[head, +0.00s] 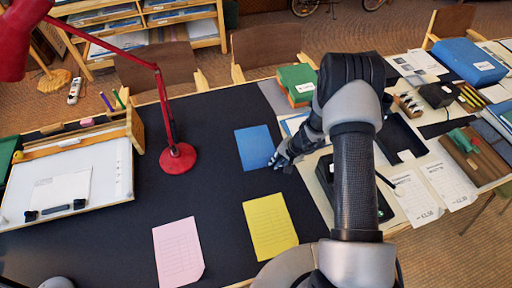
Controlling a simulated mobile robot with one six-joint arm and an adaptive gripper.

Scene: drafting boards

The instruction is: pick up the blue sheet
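The blue sheet (254,147) lies flat on the black desk mat, right of the red lamp's base. My gripper (276,163) is low at the sheet's lower right edge. Its fingers look small and dark here, and I cannot tell whether they touch the sheet or are open or shut. My arm reaches in from the bottom right and hides part of the table right of the sheet.
A yellow sheet (270,226) and a pink sheet (178,252) lie nearer on the black mat (215,190). A red desk lamp (177,157) stands left of the blue sheet. A drafting board (75,180) is at left. Green books (297,82) lie behind.

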